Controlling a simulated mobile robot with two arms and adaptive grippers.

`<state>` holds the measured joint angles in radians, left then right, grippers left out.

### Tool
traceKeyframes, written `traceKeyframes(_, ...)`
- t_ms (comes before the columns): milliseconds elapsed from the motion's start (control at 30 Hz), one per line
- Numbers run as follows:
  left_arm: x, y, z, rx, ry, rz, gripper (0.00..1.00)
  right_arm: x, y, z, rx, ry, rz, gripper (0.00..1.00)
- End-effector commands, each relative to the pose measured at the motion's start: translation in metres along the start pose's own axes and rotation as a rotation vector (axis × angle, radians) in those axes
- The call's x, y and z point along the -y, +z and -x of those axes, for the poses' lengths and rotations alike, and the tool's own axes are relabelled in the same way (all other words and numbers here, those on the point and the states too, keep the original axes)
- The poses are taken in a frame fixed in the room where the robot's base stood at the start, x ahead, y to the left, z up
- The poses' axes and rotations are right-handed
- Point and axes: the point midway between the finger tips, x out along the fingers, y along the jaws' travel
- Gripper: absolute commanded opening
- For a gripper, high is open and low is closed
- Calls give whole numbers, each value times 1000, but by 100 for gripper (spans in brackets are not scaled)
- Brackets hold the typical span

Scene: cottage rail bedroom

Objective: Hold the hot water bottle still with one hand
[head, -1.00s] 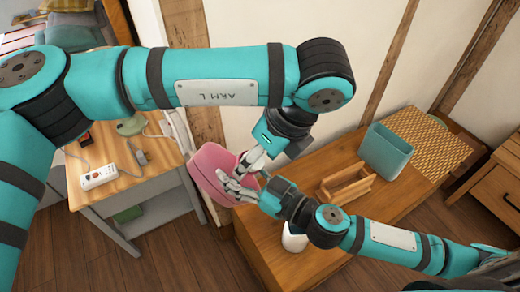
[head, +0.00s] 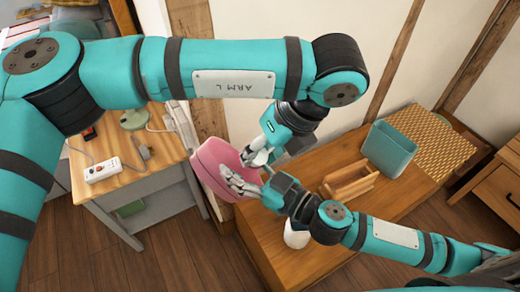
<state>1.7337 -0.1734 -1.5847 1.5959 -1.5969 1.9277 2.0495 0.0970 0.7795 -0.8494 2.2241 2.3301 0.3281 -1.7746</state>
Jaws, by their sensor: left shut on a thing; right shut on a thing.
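The pink hot water bottle (head: 212,168) is held up in the middle of the head view, tilted, near the left end of the wooden bench. My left gripper (head: 250,158) comes down from above and is shut on the bottle's upper right side. My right gripper (head: 238,184) reaches in from the lower right and is shut on the same bottle, just below the left one. The fingers and arm links hide part of the bottle's right side, so its neck cannot be made out.
On the bench (head: 400,205) stand a teal bin (head: 388,148), a small wooden caddy (head: 350,182), a woven mat (head: 437,135) and a white object (head: 297,235) partly behind my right arm. A side table (head: 150,165) at left holds a power strip (head: 102,170).

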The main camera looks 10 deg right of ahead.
Motion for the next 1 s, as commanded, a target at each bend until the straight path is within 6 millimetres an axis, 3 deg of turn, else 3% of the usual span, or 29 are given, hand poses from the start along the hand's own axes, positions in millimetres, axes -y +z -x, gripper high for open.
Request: traceKeyframes(1000,0,0,-1,111,494,-2368,0,2,-3,0,-7,-7,3,0)
